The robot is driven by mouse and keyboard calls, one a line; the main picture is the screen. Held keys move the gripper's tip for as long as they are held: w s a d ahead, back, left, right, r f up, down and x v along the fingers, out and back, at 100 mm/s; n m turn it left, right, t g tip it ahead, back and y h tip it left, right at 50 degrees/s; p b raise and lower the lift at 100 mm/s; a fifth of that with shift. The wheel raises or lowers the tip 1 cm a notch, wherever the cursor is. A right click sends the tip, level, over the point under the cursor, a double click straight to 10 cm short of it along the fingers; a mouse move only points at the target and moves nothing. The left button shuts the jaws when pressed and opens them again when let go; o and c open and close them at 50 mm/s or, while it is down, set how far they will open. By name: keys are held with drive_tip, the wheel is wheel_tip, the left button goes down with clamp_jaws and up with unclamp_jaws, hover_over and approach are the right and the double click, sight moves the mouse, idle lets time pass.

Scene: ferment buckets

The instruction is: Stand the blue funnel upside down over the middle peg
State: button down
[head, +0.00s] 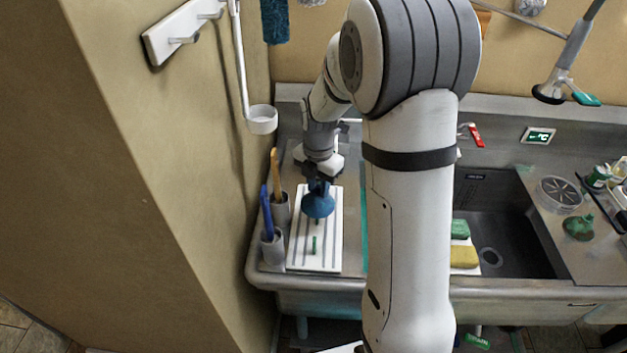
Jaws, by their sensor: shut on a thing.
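The blue funnel (318,205) hangs from my gripper (318,182), wide mouth down and narrow end up between the jaws. It is over the white striped board (329,255) on the left of the steel counter. One green peg (314,245) stands clear near the board's front. Another green peg (317,222) shows just below the funnel's rim, partly covered in this view. Any peg farther back is hidden behind the funnel. I cannot tell whether the funnel is above a peg or around one.
Grey cups hold a blue-handled tool (266,212) and a wooden-handled tool (275,172) close left of the board. The wall is beyond them. A sink (500,225) lies to the right, with a green sponge (460,229) and a yellow sponge (464,257) at its left. My arm hides the middle.

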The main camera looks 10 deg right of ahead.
sight(317, 204)
drive_tip(key=shift+a+f+b, duration=0.1)
drive_tip(key=shift+f+b, duration=2.15)
drive_tip(key=shift+f, duration=1.05)
drive_tip(key=shift+f+b, duration=0.4)
drive_tip(key=c, duration=1.1)
unclamp_jaws()
drive_tip(key=shift+o, duration=0.5)
drive_tip(key=o, duration=1)
drive_tip(key=shift+r, duration=0.15)
drive_tip(key=shift+r+p, duration=0.6)
drive_tip(key=shift+r, duration=0.25)
